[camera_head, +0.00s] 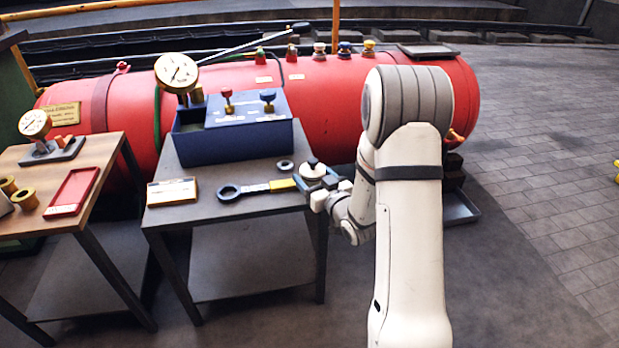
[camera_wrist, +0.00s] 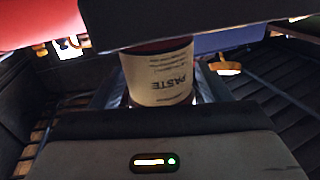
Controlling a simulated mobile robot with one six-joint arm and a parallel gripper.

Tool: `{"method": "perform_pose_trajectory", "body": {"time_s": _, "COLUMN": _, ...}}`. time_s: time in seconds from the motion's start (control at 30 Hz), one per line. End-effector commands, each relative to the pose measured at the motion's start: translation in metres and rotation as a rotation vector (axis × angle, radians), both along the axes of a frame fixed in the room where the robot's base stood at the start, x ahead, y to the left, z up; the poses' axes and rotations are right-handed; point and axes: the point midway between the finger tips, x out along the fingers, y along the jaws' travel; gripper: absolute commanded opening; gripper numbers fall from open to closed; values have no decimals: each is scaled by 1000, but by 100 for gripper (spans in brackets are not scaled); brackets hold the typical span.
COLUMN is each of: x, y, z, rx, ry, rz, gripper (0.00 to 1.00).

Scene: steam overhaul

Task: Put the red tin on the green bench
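A tin with a cream label reading PASTE (camera_wrist: 158,78) shows in the wrist view, with a narrow red band at its upper edge. It stands between the two dark fingers of my gripper (camera_head: 325,191), which hide its ends; I cannot tell whether they press on it. In the head view my gripper is at the right edge of the grey table (camera_head: 225,208), beside a pale round piece with a dark knob (camera_head: 313,169). The tin is not clearly seen there. I cannot make out a green bench; only a green panel (camera_head: 12,95) shows at the far left.
The grey table holds a blue box (camera_head: 235,140), a wrench (camera_head: 255,188), a small ring (camera_head: 286,165) and a label plate (camera_head: 172,192). A wooden-topped table (camera_head: 85,165) at left carries a red tray (camera_head: 73,190) and a gauge. A red boiler (camera_head: 325,100) lies behind.

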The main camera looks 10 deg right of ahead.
Motion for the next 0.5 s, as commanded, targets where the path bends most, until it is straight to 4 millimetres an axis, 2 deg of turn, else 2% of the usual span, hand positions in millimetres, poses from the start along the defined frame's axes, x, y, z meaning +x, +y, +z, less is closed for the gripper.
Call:
{"method": "perform_pose_trajectory", "body": {"time_s": 0.1, "x": 0, "y": 0, "z": 0, "rx": 0, "ry": 0, "rz": 0, "gripper": 77}}
{"method": "perform_pose_trajectory", "body": {"time_s": 0.4, "x": 0, "y": -1, "z": 4, "rx": 0, "ry": 0, "rz": -1, "gripper": 77}}
{"method": "perform_pose_trajectory", "body": {"time_s": 0.5, "x": -12, "y": -5, "z": 3, "rx": 0, "ry": 1, "rz": -3, "gripper": 77}}
